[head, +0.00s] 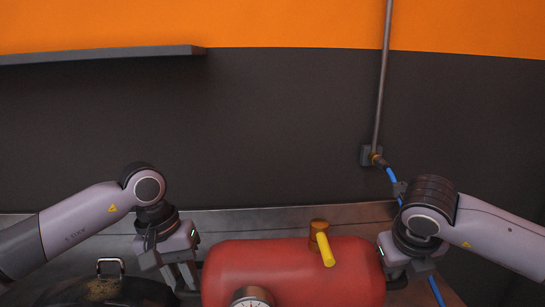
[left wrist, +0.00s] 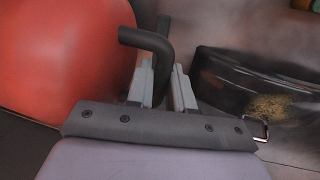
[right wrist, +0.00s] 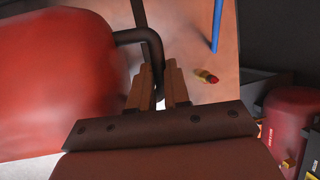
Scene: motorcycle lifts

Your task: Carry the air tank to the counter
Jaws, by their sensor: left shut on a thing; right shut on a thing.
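The air tank (head: 290,272) is a red cylinder lying level, low in the middle of the head view, with a yellow lever valve (head: 323,247) and a round gauge (head: 251,298). My left gripper (head: 186,277) is shut on the black handle (left wrist: 150,42) at its left end. My right gripper (head: 396,277) is shut on the black handle (right wrist: 150,42) at its right end. The tank also fills the left of both wrist views. The metal counter (head: 240,220) shows behind it. The tank's underside is hidden, so I cannot tell whether it touches the counter.
A dark glossy object with a metal handle (head: 112,267) sits left of the tank. A blue hose (head: 392,180) hangs from a wall pipe (head: 383,80) near my right arm. A small red-and-yellow piece (right wrist: 207,76) lies on the surface. A shelf (head: 100,54) juts out upper left.

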